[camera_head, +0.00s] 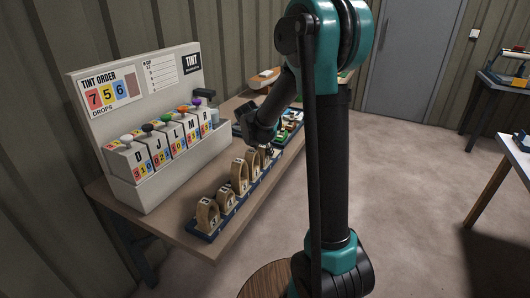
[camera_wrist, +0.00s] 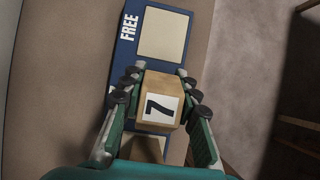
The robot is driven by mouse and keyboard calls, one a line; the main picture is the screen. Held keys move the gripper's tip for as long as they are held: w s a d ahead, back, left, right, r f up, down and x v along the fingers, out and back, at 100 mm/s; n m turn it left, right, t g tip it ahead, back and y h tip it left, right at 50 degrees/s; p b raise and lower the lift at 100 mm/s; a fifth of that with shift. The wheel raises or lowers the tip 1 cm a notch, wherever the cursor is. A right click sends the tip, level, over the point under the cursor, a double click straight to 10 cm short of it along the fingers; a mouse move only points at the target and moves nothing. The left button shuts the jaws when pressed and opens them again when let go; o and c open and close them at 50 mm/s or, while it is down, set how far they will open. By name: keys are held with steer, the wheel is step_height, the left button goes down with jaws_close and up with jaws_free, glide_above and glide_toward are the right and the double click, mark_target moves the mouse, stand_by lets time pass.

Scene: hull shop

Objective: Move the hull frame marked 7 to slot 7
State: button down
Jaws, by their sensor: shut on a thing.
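The hull frame marked 7 (camera_wrist: 160,108) is a light wooden block at its top, with a black 7 on a white label. My gripper (camera_wrist: 160,92) is shut on it, with a finger pad on each side. The frame is over or on the blue rack (camera_wrist: 125,58); I cannot tell whether it touches. A cream pad marked FREE (camera_wrist: 163,35) lies just beyond it, bare. In the head view my gripper (camera_head: 266,146) is at the far part of the rack (camera_head: 204,236), and the held frame is mostly hidden. Slot 7 cannot be made out.
Several arched wooden frames (camera_head: 239,177) stand upright in a row on the rack's near part. A white tint dispenser (camera_head: 150,190) with several bottles stands left of the rack on the bench (camera_head: 180,230). Small items (camera_head: 292,120) lie beyond my gripper. The floor (camera_head: 420,160) right is open.

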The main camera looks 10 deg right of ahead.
steer(key=c, duration=1.1)
jaws_free()
steer(key=shift+f, duration=0.1)
steer(key=shift+c, duration=0.2)
steer(key=v, duration=1.2)
steer(key=s+d+f+m+y, duration=0.1)
steer(key=s+f+m, duration=0.3)
steer(key=s+m, duration=0.4)
steer(key=s+d+f+m+y, duration=0.1)
steer(key=s+d+f+m, duration=0.3)
steer(key=s+m, duration=0.5)
steer(key=s+d+f+m+y, duration=0.1)
steer(key=s+d+f+m, duration=0.1)
steer(key=s+f+m, duration=0.4)
steer(key=shift+s+d+f+m+g+y, duration=0.25)
steer(key=shift+s+m, duration=1.1)
steer(key=shift+m, duration=1.55)
steer(key=shift+r, duration=0.1)
